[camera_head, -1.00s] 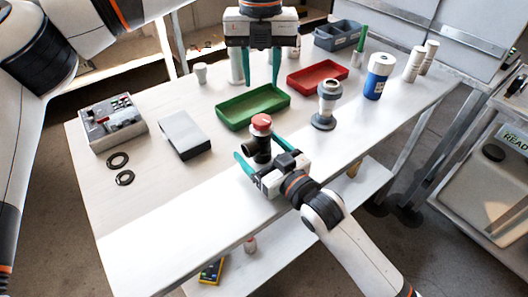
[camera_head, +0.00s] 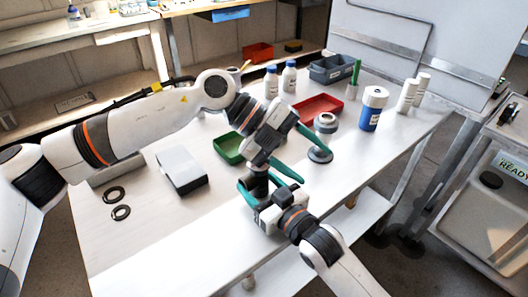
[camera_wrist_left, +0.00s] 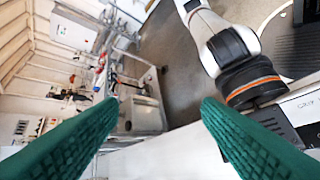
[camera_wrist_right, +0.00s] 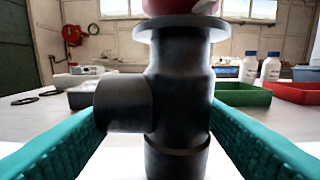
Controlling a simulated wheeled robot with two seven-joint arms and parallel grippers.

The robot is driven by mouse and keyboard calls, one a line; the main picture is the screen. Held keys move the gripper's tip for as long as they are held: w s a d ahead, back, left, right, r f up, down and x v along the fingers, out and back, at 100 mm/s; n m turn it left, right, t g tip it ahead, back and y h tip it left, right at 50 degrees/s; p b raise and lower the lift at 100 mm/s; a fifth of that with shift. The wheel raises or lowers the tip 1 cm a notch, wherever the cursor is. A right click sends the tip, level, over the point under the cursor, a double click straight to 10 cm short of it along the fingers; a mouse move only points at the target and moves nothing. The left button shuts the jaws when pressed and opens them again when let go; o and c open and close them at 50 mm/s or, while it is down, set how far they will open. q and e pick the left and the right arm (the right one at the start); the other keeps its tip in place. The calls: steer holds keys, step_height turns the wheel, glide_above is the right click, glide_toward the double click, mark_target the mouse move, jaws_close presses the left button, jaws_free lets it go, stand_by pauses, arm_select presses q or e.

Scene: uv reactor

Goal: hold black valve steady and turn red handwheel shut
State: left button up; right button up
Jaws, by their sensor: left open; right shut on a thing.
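The black valve (camera_head: 258,186) stands at the near side of the white table, with a side outlet. In the right wrist view the valve (camera_wrist_right: 180,95) is upright between the teal fingers of my right gripper (camera_wrist_right: 160,130), which is shut on it. The red handwheel (camera_wrist_right: 182,5) sits on top of the valve, cut off by the upper edge. In the head view the handwheel is hidden behind my left gripper (camera_head: 317,168).
Behind the valve are a green tray (camera_head: 228,150), a red tray (camera_head: 318,106) and a grey flanged fitting (camera_head: 320,155). A blue-and-white container (camera_head: 371,110) and white bottles stand at the right. A grey box (camera_head: 182,170) and two black rings (camera_head: 120,212) lie left.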

arm_select(q)
steer(key=a+f+n+t+h, duration=0.1)
steer(key=a+f+n+t, duration=0.2)
steer(key=a+n+t, duration=0.75)
steer(key=a+f+n+t+h, duration=0.15)
steer(key=a+n+t, duration=0.35)
steer(key=n, duration=1.1)
steer(key=shift+m+t+y, duration=0.25)
steer(key=shift+t+y, duration=0.1)
steer(key=shift+t, duration=0.3)
steer(key=x, duration=0.8)
steer(key=f+x, duration=0.1)
steer(key=x, duration=0.3)
steer(key=shift+s+d, duration=0.2)
steer(key=shift+s, duration=0.05)
steer(key=c, duration=1)
